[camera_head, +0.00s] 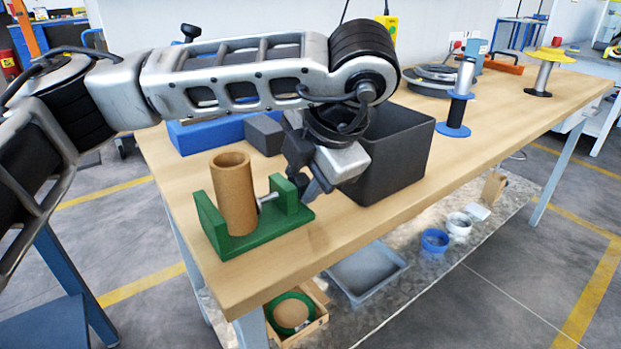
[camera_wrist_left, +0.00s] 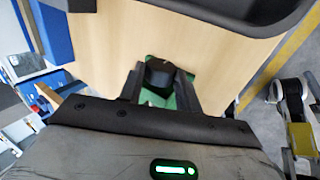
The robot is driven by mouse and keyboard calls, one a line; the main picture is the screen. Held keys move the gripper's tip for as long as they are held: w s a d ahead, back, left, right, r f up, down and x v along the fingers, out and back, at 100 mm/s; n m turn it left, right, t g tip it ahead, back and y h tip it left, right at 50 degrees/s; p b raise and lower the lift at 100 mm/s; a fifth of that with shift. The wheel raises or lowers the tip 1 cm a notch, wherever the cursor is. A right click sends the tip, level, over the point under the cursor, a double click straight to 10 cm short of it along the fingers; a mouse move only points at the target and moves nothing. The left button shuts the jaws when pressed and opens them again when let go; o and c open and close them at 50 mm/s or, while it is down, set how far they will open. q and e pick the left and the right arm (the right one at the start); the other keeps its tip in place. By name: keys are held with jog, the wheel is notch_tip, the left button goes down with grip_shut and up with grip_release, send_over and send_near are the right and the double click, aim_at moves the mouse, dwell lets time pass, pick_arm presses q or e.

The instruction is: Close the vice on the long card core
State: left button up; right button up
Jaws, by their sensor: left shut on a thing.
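The long card core (camera_head: 235,195), a brown tube, stands upright in the green vice (camera_head: 293,217) near the front edge of the workbench. A silver screw (camera_head: 268,197) reaches from the vice's right block toward the core; I cannot tell whether its tip touches the core. My left gripper (camera_head: 311,188) is at the right end of the vice, shut on the dark vice knob (camera_wrist_left: 160,72), which shows between the fingers in the left wrist view with green vice parts behind it. In the head view the gripper and wrist hide most of the knob. My right gripper is not in view.
A black bin (camera_head: 405,165) stands just right of and behind my left gripper. A grey block (camera_head: 263,134) and a blue box (camera_head: 205,136) lie behind the vice. Spool stands (camera_head: 455,130) are further right. A grey tray (camera_head: 366,272) is on the lower shelf.

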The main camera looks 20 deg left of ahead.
pick_arm(q)
jog(key=shift+w+a+r+g+h+p, duration=0.2)
jog(key=shift+r+g+h+p, duration=0.1)
jog(key=shift+g+h, duration=0.45)
jog(key=shift+f+h, duration=0.15)
jog(key=shift+h, duration=0.1)
jog(key=shift+w+a+r+g+h+p, duration=0.1)
jog(key=shift+a+g+h+p, duration=0.05)
jog(key=shift+g+h+p, duration=0.35)
jog(key=shift+w+a+r+g+h+p, duration=0.1)
jog(key=shift+a+g+h+p, duration=0.05)
jog(key=shift+g+h+p, duration=0.3)
jog(key=shift+f+h, duration=0.1)
jog(key=shift+h, duration=0.35)
jog(key=shift+f, duration=0.1)
jog(key=shift+w+a+g+h+p, duration=0.1)
jog(key=shift+a+g+h+p, duration=0.05)
jog(key=shift+g+h+p, duration=0.45)
jog(key=shift+w+a+g+h+p, duration=0.1)
jog(key=shift+a+g+h+p, duration=0.05)
jog(key=shift+g+h+p, duration=0.4)
jog(key=shift+f+g+h, duration=0.1)
jog(key=shift+g+h, duration=0.15)
jog(key=shift+h, duration=0.2)
jog(key=o, duration=0.6)
jog(key=shift+w, duration=0.1)
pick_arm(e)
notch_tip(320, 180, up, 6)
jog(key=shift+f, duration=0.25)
